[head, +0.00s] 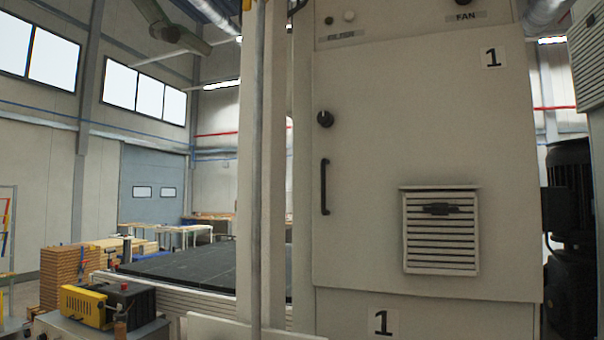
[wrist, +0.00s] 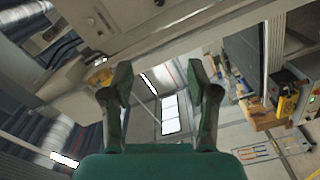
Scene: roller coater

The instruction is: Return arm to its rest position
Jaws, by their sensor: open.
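My gripper (wrist: 160,85) shows in the wrist view, its two dark green fingers spread apart with nothing between them. The wrist view is tilted, with the hall's windows and wall seen beyond the fingers. My gripper does not show in the head view. In the head view, a tall beige cabinet (head: 420,120) marked "1" fills the middle and right. It has a black handle, a black knob and a louvred vent (head: 440,230).
A dark flat bed (head: 200,268) lies left of the cabinet, behind a pale upright post (head: 250,150). A yellow and black unit (head: 95,305) and stacked wood (head: 65,275) stand at lower left. A black motor (head: 568,200) stands close on the right.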

